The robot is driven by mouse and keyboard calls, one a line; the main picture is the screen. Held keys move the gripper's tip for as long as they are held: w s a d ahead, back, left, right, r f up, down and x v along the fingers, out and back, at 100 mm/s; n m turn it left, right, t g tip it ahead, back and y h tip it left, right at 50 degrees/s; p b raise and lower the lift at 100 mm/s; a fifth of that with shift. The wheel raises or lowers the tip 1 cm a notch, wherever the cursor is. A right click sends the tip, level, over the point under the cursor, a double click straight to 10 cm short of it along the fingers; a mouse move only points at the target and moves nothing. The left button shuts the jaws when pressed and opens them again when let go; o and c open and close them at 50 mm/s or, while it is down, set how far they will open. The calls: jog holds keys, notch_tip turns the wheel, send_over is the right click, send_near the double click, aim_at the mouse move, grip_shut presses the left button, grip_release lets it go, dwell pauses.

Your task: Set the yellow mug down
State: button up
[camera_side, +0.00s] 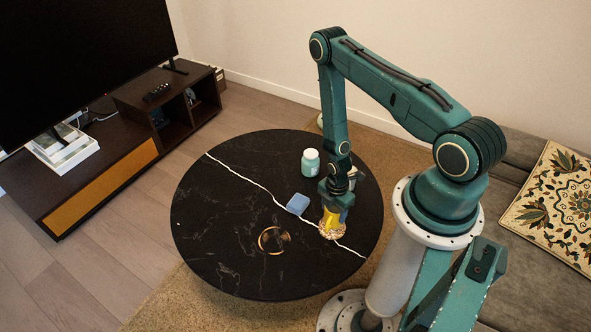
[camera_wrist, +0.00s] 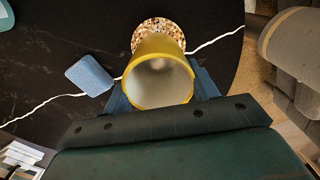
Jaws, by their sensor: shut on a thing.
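The yellow mug (camera_side: 330,217) is held in my gripper (camera_side: 334,207), low over the round black table (camera_side: 215,230). In the wrist view the mug (camera_wrist: 150,96) shows its open rim and pale, empty inside, with my fingers shut on either side of it. A round speckled coaster (camera_wrist: 157,25) lies on the table just beyond and below the mug. In the side view the coaster (camera_side: 332,234) shows under the mug. I cannot tell whether the mug's base touches the coaster, as its lower part is hidden.
A blue sponge (camera_side: 298,203) lies just left of the mug. A teal jar with a white lid (camera_side: 310,163) stands behind it. A copper-coloured ring-shaped item (camera_side: 273,240) lies to the front left. The left part of the table is clear. A sofa (camera_side: 535,255) is at the right.

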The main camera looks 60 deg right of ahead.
aim_at(333, 217)
jog(key=shift+f, duration=1.85)
jog(key=shift+f, duration=0.15)
jog(key=o, duration=1.1)
jog(key=shift+o, duration=0.2)
jog(key=shift+r, duration=0.2)
notch_tip(333, 217, up, 12)
jog(key=shift+w, duration=0.1)
